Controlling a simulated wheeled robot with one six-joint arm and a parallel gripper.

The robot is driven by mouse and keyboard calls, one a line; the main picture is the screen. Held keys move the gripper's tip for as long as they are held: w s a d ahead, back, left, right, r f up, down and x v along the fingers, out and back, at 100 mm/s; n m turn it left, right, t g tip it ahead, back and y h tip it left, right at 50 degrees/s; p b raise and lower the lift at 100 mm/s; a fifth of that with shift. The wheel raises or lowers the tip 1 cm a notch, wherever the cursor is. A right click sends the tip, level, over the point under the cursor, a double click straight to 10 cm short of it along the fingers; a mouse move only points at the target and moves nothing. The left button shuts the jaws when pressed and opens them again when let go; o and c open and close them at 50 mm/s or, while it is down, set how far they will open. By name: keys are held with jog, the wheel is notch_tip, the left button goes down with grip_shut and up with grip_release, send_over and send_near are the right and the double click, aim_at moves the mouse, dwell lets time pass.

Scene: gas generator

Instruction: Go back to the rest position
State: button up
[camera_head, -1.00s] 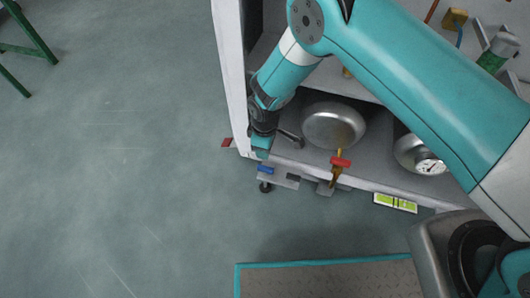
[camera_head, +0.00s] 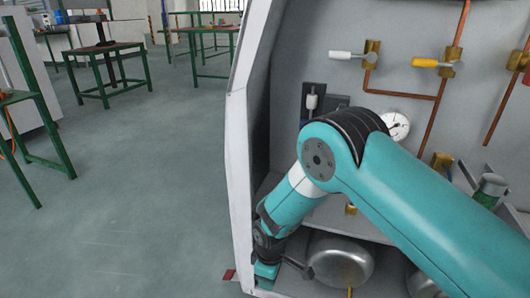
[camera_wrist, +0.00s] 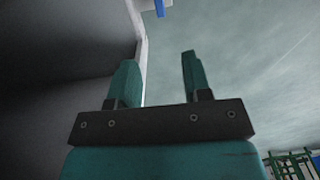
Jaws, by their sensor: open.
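My gripper (camera_head: 266,272) is low at the left front corner of the white generator cabinet (camera_head: 238,150), at the end of my teal arm. In the wrist view my gripper (camera_wrist: 158,65) has its two teal fingers apart with nothing between them. A rounded metal tank (camera_head: 340,262) lies on the cabinet's lower shelf, just right of my gripper. A dark handle-like part (camera_head: 298,267) sits between them; whether my gripper touches it I cannot tell. My arm hides part of the cabinet's inside.
On the cabinet's back panel are a white-handled valve (camera_head: 350,56), a yellow-handled valve (camera_head: 432,63), copper pipes (camera_head: 404,95) and a gauge (camera_head: 395,125). The floor (camera_head: 130,225) to the left is clear. Green-legged tables (camera_head: 105,70) stand further back.

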jog(key=s+d+r+m+y, duration=0.1)
jog(key=s+d+r, duration=0.1)
jog(key=r, duration=0.7)
jog(key=s+d+r+m+y, duration=0.1)
jog(key=s+d+r+m, duration=0.1)
jog(key=r, duration=0.7)
jog(key=s+d+r+m+y, duration=0.1)
jog(key=s+d+r, duration=0.1)
jog(key=r, duration=0.7)
jog(key=s+d+r+m, duration=0.1)
jog(key=s+d+r, duration=0.15)
jog(key=s, duration=0.35)
jog(key=s+d+r+m+y, duration=0.1)
jog(key=s+d+r, duration=0.1)
jog(key=s+r, duration=0.25)
jog(key=s+d+r+m, duration=0.1)
jog(key=s+d+r, duration=0.2)
jog(key=s, duration=0.3)
notch_tip(320, 180, up, 38)
jog(key=p, duration=3.7)
jog(key=shift+p, duration=0.3)
jog(key=shift+a+f, duration=0.1)
jog(key=shift+a, duration=0.05)
